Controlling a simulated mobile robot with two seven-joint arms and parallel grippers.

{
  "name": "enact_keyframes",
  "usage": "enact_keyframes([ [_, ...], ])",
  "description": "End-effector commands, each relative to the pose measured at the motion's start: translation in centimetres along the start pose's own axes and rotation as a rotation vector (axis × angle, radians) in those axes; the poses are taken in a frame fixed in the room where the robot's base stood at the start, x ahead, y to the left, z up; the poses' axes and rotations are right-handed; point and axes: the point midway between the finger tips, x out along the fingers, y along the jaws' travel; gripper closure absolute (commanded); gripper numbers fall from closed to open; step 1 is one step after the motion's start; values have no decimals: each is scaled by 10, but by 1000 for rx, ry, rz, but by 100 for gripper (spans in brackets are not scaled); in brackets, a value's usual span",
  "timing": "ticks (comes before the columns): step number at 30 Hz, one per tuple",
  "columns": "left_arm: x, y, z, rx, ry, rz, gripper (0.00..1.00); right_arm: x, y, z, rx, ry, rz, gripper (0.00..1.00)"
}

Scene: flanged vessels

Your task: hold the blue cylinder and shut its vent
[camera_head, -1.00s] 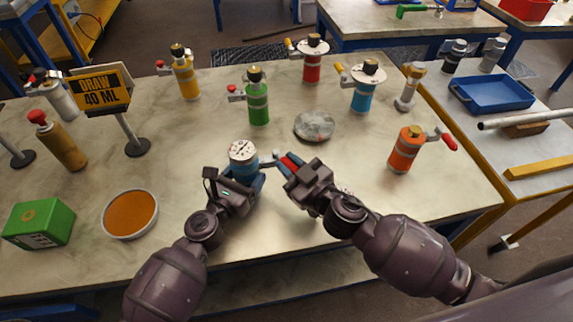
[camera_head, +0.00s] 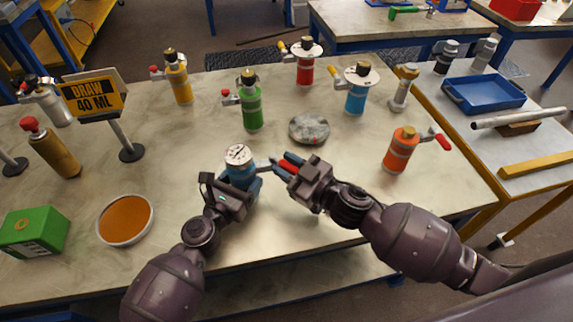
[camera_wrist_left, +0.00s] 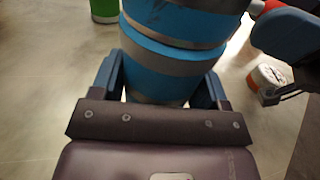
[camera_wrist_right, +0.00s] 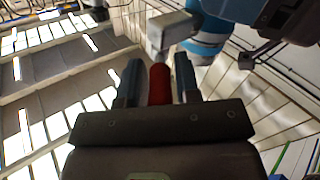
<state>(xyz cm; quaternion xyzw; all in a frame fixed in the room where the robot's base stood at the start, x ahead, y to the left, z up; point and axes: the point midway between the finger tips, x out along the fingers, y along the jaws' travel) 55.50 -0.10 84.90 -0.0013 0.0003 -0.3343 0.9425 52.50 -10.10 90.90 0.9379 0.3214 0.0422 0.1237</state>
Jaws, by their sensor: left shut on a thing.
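The blue cylinder (camera_head: 240,174), with a white dial top (camera_head: 238,155), stands on the near part of the table; its blue and grey bands fill the left wrist view (camera_wrist_left: 165,65). My left gripper (camera_wrist_left: 160,88) is shut around its body, one finger on each side. The vent's red handle (camera_head: 287,166) sticks out to the right of the cylinder. My right gripper (camera_head: 288,168) is open around this handle. In the right wrist view the red handle (camera_wrist_right: 160,84) lies between the two fingers, with a gap on both sides. The vent's inner mechanism is not visible.
A grey round dish (camera_head: 309,129) lies behind my right gripper. Green (camera_head: 251,108), orange (camera_head: 400,152) and another blue cylinder (camera_head: 356,99) stand around. An orange-filled dish (camera_head: 125,220) and green box (camera_head: 33,231) are at left. A "DRAW 40 ML" sign (camera_head: 92,97) stands behind.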

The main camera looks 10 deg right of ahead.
Motion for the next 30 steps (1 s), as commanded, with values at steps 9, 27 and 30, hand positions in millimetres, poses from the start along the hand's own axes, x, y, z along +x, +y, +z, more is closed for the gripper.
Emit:
enact_keyframes([
  [9,0,3,0,1,1,7,76,0,0,0,0,0,0,53],
  [27,0,4,0,3,1,10,76,-68,0,1,2,-3,1,53],
  [30,0,5,0,3,1,10,76,-84,0,1,2,-3,1,53],
])
